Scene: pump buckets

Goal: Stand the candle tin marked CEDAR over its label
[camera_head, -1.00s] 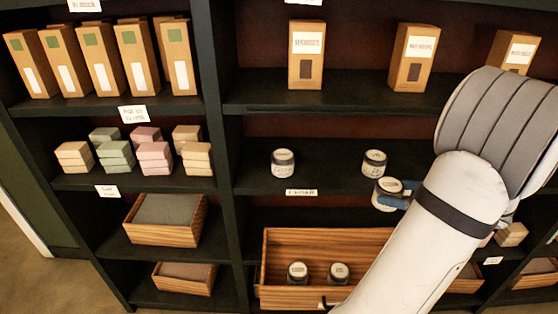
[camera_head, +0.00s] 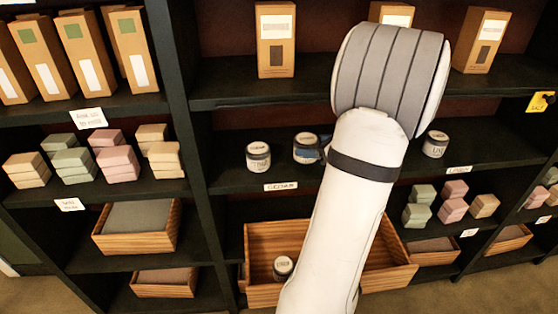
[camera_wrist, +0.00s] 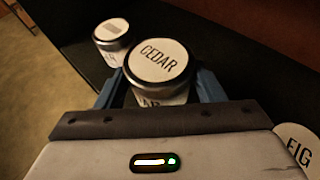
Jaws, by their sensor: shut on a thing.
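The CEDAR candle tin (camera_wrist: 160,62) is upright between the two blue fingers of my gripper (camera_wrist: 162,84) in the wrist view, its lid lettering readable. In the head view the same tin (camera_head: 306,146) is at the middle shelf, left of my arm, with my gripper (camera_head: 321,154) at its right side. I cannot tell whether its base touches the shelf. A shelf-edge label (camera_head: 281,186) sits below and a little left of it; its word is too small to read surely.
Another tin (camera_head: 258,157) stands close on the left, also in the wrist view (camera_wrist: 112,42). A FIG tin (camera_wrist: 297,146) is at the wrist view's right. One tin (camera_head: 435,144) stands farther right, above another label (camera_head: 459,169). An open wooden drawer (camera_head: 258,235) below holds a tin (camera_head: 283,267).

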